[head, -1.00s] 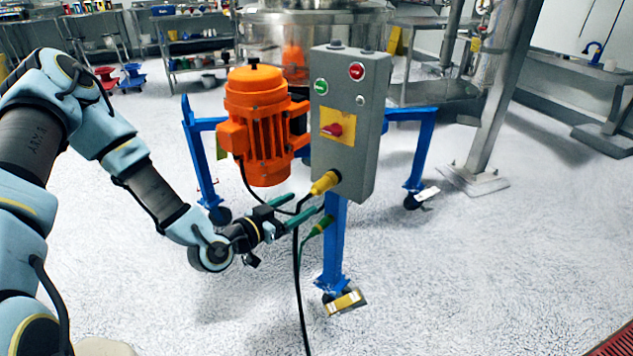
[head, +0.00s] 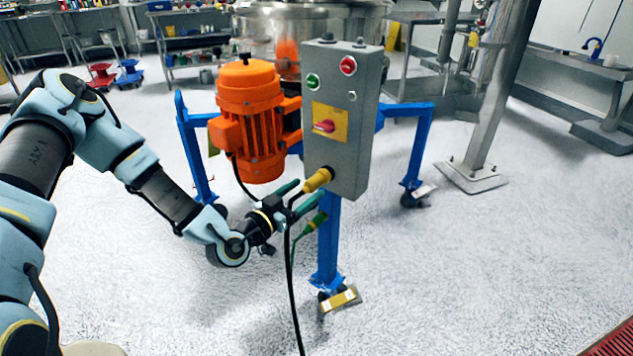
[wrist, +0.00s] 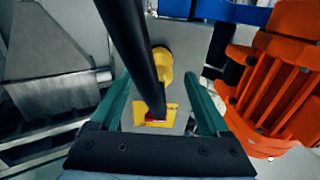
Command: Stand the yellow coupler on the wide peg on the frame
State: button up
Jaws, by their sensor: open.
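The yellow coupler (head: 318,180) is at the lower left of the grey control box, with a black cable running from it. In the wrist view the yellow coupler (wrist: 162,65) lies between and beyond the fingertips. My gripper (head: 308,190) is open, its green fingers just below and left of the coupler. In the wrist view my gripper (wrist: 157,80) has the thick black cable passing between its fingers, partly covering the view. I cannot tell whether a finger touches the coupler. The blue frame (head: 329,240) stands behind; I cannot make out the wide peg.
The grey control box (head: 343,120) has a red switch on a yellow plate. The orange motor (head: 249,120) is close left of it. A green connector (head: 315,222) hangs just below my gripper, beside the frame leg. Black cable (head: 291,290) drops to the floor.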

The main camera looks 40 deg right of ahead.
aim_at(316, 181)
jog(key=shift+w+d+b, duration=0.15)
jog(key=shift+d, duration=0.75)
jog(key=shift+w+d+b, duration=0.15)
jog(key=shift+w+d, duration=0.05)
jog(key=shift+d, duration=0.7)
jog(key=shift+w+d+b, duration=0.15)
jog(key=shift+d, duration=0.75)
jog(key=shift+w, duration=0.1)
grip_shut()
jog(key=shift+a, duration=0.15)
jog(key=shift+s+a, duration=0.25)
jog(key=shift+a, duration=0.7)
jog(key=shift+s+a, duration=0.2)
jog(key=shift+a, duration=0.7)
jog(key=shift+s+a, duration=0.25)
jog(key=shift+a, duration=0.7)
